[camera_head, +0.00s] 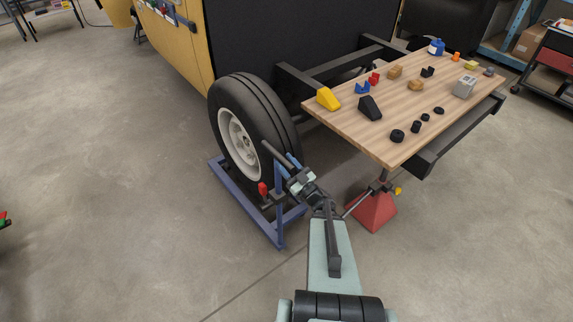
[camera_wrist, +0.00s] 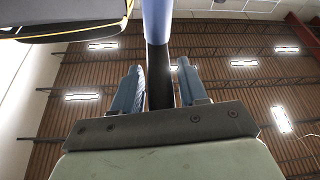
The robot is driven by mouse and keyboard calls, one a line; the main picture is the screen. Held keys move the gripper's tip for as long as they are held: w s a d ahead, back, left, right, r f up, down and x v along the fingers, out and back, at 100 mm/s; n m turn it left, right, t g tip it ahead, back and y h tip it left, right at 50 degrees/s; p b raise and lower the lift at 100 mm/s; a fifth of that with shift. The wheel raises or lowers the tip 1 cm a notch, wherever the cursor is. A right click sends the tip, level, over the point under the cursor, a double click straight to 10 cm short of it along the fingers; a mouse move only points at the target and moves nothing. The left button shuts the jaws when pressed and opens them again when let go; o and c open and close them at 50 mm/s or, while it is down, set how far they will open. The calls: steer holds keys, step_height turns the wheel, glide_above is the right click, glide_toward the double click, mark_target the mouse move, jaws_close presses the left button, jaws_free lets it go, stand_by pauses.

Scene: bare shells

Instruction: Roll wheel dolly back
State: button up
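The blue wheel dolly (camera_head: 279,216) stands on the floor in the head view, its frame around the bottom of a large black tyre with a pale rim (camera_head: 240,143). A dark handle bar (camera_head: 273,152) sticks up at its near right side, with a red part (camera_head: 263,189) close by. My gripper (camera_head: 291,167) is at this handle. In the wrist view, a bar with a blue-grey and a black section (camera_wrist: 158,55) runs between my two fingers (camera_wrist: 160,84). The fingers are apart, with a gap visible at the right finger; contact at the left one is unclear.
The wheel is beside a yellow and black trailer body (camera_head: 175,45). A wooden worktop (camera_head: 345,118) with several small items extends to the right on dark beams. A red jack stand (camera_head: 372,212) is close to the right of my arm. The floor at left (camera_head: 90,180) is mostly clear.

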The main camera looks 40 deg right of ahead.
jaws_close()
stand_by(0.3)
steer(key=a, duration=0.9)
steer(key=shift+a, duration=0.25)
steer(key=shift+o, duration=1.2)
jaws_free()
steer(key=shift+d, duration=0.1)
